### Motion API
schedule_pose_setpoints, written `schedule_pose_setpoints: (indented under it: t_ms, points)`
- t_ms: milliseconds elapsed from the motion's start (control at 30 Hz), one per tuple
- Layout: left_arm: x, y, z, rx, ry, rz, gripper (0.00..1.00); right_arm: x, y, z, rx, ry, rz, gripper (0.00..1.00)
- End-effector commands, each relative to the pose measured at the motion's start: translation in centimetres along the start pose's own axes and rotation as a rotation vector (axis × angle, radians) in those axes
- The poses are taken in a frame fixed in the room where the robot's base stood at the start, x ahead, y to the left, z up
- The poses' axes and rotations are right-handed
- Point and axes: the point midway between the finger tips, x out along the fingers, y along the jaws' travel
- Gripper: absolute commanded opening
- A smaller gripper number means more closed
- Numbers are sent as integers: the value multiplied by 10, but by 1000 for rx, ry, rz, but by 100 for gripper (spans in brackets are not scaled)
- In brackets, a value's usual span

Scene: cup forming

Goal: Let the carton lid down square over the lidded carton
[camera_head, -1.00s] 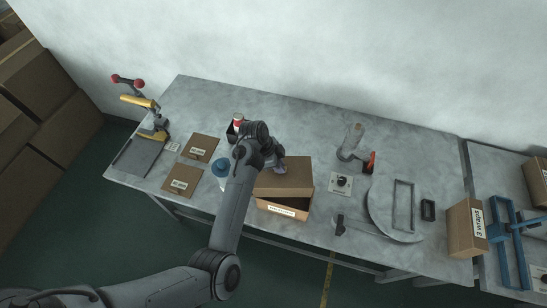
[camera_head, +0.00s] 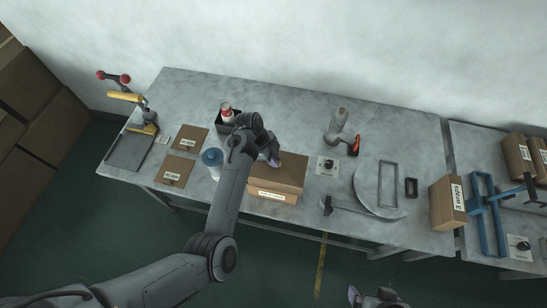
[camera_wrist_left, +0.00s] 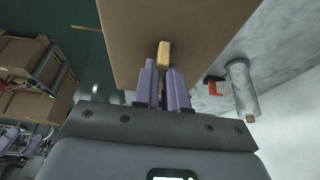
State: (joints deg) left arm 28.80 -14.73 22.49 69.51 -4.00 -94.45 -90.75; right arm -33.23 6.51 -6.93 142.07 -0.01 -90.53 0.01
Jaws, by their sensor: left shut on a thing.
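The brown carton lid (camera_head: 283,175) lies over the lidded carton (camera_head: 290,199) near the table's front edge. It looks roughly square with the carton, whose labelled front shows below it. No dark gap shows between them; whether the lid is fully seated I cannot tell. My left gripper (camera_head: 273,160) is at the lid's back-left part. In the left wrist view my purple fingers are shut on a small tan grip (camera_wrist_left: 163,54) against the lid's brown face (camera_wrist_left: 180,18). My right gripper (camera_head: 354,295) shows only partly at the bottom edge, away from the carton; its jaw state is unclear.
A blue-topped container (camera_head: 212,158) stands close left of the carton, with a dark bin (camera_head: 231,124) holding a bottle behind. Flat brown boards (camera_head: 175,170) lie further left.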

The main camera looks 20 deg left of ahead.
Motion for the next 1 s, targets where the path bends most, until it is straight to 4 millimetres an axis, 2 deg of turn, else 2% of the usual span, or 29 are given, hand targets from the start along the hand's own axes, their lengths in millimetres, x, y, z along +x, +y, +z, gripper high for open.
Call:
schedule_pose_setpoints:
  t_ms: [33,1000]
  points:
    - [-3,0,-1,-1,1,1,0,-5,0,-2,0,0,0,100]
    - [70,0,30,-1,1,1,0,36,1,12,-5,-1,5,100]
